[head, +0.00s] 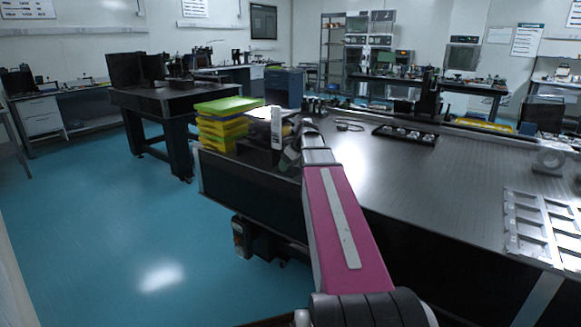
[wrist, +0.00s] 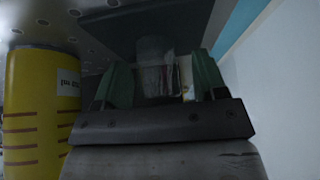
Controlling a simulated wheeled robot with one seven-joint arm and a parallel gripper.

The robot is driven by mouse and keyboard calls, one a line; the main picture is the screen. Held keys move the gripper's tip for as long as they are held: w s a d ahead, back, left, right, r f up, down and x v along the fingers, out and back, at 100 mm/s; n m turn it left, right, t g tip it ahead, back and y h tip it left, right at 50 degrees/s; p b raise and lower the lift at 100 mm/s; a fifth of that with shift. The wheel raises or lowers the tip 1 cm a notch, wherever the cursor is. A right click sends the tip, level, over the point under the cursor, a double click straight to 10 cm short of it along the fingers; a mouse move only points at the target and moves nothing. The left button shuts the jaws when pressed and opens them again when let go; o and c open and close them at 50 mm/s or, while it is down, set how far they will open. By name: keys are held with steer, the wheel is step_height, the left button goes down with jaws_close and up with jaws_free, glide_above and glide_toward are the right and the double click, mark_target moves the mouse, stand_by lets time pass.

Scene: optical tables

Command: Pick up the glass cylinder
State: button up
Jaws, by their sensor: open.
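My gripper (wrist: 162,78) is open in the wrist view, with one green finger on each side. A pale, see-through upright shape, which looks like the glass cylinder (wrist: 151,56), shows between and beyond the fingers. The picture is too dark to tell how far it is from them or whether they touch it. In the head view my gripper (head: 288,158) is at the near left edge of the big optical table, partly hidden by my arm. I cannot make out the glass cylinder there.
A stack of yellow and green trays (head: 222,128) stands close left of my gripper. A yellow labelled object (wrist: 40,110) fills the wrist view's left side. A black tray of small parts (head: 405,134) and a metal frame (head: 541,226) lie right. The table's middle (head: 440,170) is clear.

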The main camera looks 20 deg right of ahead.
steer(key=shift+f, duration=0.1)
steer(key=c, duration=1.1)
steer(key=shift+o, duration=0.2)
